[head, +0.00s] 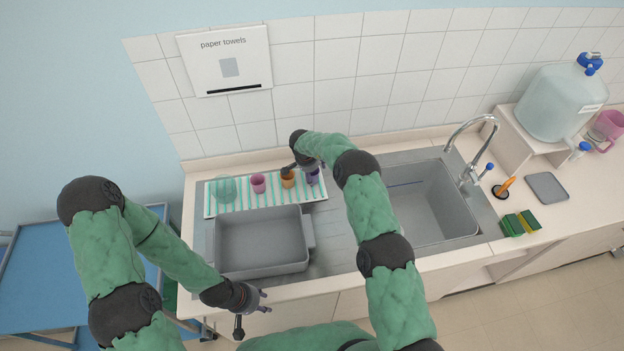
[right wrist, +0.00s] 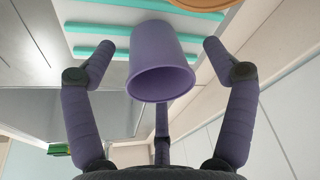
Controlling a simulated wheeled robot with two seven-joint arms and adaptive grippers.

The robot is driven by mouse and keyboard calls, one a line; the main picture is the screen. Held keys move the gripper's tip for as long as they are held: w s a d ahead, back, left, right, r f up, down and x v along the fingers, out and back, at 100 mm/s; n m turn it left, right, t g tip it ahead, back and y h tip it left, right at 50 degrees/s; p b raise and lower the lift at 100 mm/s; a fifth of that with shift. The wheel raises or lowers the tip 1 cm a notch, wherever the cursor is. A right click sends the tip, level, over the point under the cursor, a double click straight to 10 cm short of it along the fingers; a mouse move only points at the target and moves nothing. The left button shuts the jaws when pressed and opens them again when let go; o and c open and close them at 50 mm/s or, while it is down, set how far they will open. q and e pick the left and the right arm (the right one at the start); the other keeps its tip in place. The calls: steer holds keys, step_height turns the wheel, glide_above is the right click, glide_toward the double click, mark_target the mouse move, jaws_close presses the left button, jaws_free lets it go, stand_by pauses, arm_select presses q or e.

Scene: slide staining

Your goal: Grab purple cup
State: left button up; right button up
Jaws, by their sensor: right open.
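The purple cup (head: 313,178) stands at the right end of a striped mat (head: 234,208) behind the sink, partly covered by my right gripper (head: 303,170) in the head view. In the right wrist view the purple cup (right wrist: 160,70) lies between the spread fingers of my right gripper (right wrist: 160,50). Gaps show between the cup and the fingers on both sides, so the gripper is open and not holding it. My left gripper (head: 256,305) is at the counter's front edge, empty, with its fingers spread.
A grey basin (head: 262,245) sits in front of the mat.

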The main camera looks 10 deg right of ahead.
steer(key=shift+f, duration=0.1)
steer(key=c, duration=0.9)
